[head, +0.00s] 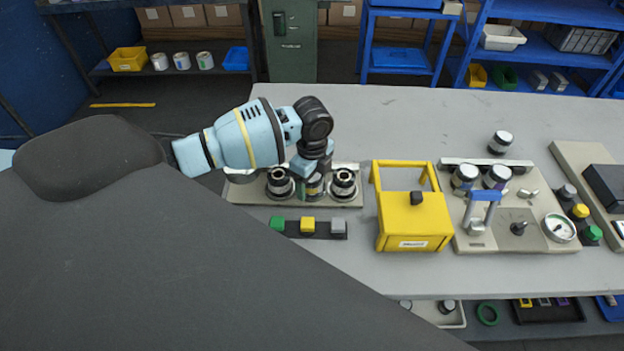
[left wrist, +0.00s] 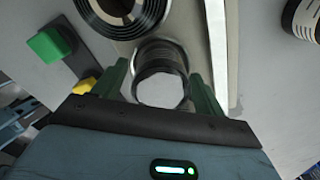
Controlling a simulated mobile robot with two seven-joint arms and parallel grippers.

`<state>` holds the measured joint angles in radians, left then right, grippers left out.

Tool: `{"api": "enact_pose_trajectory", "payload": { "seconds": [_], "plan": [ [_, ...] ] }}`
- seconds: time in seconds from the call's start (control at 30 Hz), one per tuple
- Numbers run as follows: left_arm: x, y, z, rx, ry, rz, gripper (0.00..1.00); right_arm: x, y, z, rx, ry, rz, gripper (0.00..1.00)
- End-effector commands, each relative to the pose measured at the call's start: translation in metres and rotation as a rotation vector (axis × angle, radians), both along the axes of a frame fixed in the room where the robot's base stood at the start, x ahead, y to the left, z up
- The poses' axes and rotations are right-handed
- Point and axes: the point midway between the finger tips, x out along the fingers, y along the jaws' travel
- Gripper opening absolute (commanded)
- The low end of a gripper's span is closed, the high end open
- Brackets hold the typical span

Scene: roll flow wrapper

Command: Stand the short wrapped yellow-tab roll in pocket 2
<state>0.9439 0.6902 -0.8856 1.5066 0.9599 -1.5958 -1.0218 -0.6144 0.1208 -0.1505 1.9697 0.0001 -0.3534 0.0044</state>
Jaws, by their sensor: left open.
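A pale-topped roll with a dark band (left wrist: 161,88) stands between the fingers of my left gripper (left wrist: 158,92) in the left wrist view. In the head view this roll (head: 314,187) shows partly under the gripper (head: 310,172), in the middle place of the beige pocket plate (head: 240,193). It looks upright, but its lower part is hidden. My left gripper is open around it. Dark ringed pockets stand to its left (head: 280,184) and right (head: 343,185). A yellow tab block (head: 308,224) lies in front of the middle place, between green (head: 277,223) and grey (head: 338,227) ones.
A yellow machine (head: 413,230) stands just right of the pocket plate. Further right, a station with a blue-handled lever (head: 482,195) and a gauge (head: 559,228) holds two rolls (head: 464,178). Another roll (head: 500,142) stands behind it. The table's back middle is clear.

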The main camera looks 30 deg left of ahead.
Motion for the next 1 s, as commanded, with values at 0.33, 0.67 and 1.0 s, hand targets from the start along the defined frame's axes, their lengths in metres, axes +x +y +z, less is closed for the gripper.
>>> {"api": "enact_pose_trajectory", "payload": {
  "seconds": [0.33, 0.67, 1.0],
  "plan": [
    [0.002, 0.000, 0.061, 0.000, -0.009, 0.000, 0.72, 0.007, 0.000, 0.008, -0.001, -0.021, 0.000, 0.36],
    [0.001, 0.000, 0.112, -0.001, -0.004, 0.001, 0.72, 0.009, -0.001, 0.010, -0.003, -0.026, 0.000, 0.36],
    [0.000, 0.000, 0.121, 0.000, 0.000, 0.001, 0.72, 0.010, -0.002, 0.010, -0.006, -0.028, 0.001, 0.36]
  ]
}}
